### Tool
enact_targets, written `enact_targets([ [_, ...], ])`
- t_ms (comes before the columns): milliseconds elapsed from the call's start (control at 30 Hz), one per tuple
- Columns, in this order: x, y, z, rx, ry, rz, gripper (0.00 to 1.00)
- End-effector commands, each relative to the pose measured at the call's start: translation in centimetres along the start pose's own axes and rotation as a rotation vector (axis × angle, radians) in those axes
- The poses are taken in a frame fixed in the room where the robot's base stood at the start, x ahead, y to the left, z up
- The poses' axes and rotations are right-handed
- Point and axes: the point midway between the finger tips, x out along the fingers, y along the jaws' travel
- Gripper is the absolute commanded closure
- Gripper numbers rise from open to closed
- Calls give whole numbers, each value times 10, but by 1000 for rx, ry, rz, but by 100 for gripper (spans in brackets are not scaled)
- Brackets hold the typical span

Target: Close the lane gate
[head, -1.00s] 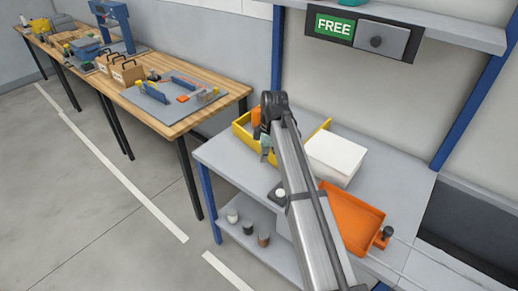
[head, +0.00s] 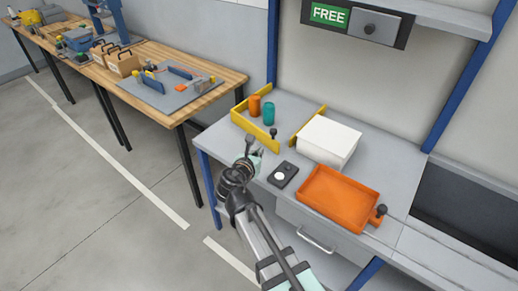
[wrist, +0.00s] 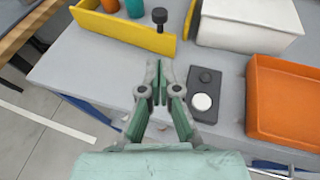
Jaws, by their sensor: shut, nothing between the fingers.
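A low yellow panel (head: 254,132), which looks like the lane gate, stands along the front left of the grey bench. A black knob (head: 273,133) on a short stem shows at its right end; I cannot tell how it is fixed. A second yellow wall (head: 307,124) runs back along the lane's right side. A small space shows between their front ends. In the wrist view the panel (wrist: 122,33) and knob (wrist: 159,18) are ahead of my gripper (wrist: 158,78). My gripper (head: 250,148) is shut and empty at the bench's front edge, apart from both.
Orange (head: 254,106) and teal (head: 269,113) cylinders stand behind the panel. A white box (head: 328,142), an orange tray (head: 340,198) and a dark button unit (head: 283,174) occupy the bench's right. A wooden workbench (head: 180,113) stands left. A FREE sign (head: 330,14) hangs above.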

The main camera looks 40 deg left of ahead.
Motion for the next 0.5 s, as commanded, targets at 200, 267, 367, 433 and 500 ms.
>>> enact_targets([
  [200, 39, 1, 2, 2, 3, -4, 100],
  [267, 51, 1, 2, 3, 3, -4, 100],
  [367, 71, 1, 2, 2, 3, -4, 100],
  [433, 84, 1, 2, 2, 3, -5, 100],
  [500, 95, 1, 3, 3, 3, -4, 100],
])
